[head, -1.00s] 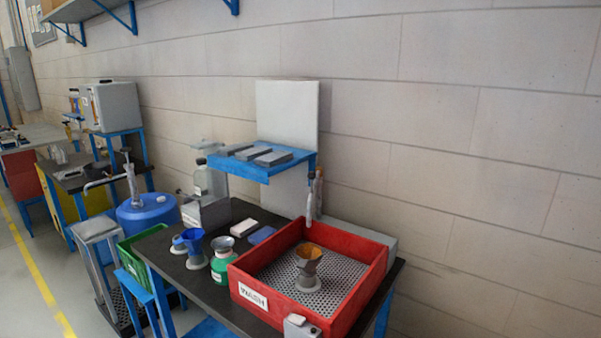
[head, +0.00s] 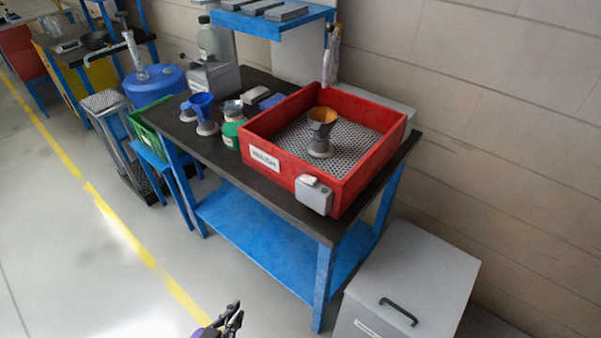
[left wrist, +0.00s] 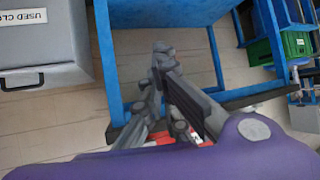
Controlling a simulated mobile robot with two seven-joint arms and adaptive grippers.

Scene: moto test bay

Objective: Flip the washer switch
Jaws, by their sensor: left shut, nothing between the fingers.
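The red washer tray (head: 270,166), labelled WASH, sits on the dark bench top. A grey switch box (head: 313,195) is fixed to its front wall near the right corner; the position of its switch is too small to tell. A funnel-topped part (head: 321,130) stands on the perforated tray floor. My left gripper (head: 233,312) is at the bottom of the head view, in front of the bench and well apart from the switch box. It looks shut and empty, and in the left wrist view the gripper (left wrist: 163,52) hides most of a red strip (left wrist: 158,138).
A blue shelf (head: 262,22) hangs above the bench. Blue funnels (head: 202,108) and a green bottle (head: 232,130) stand left of the washer. A grey lidded bin (head: 420,285) stands at right. The floor (head: 90,270) at left is clear.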

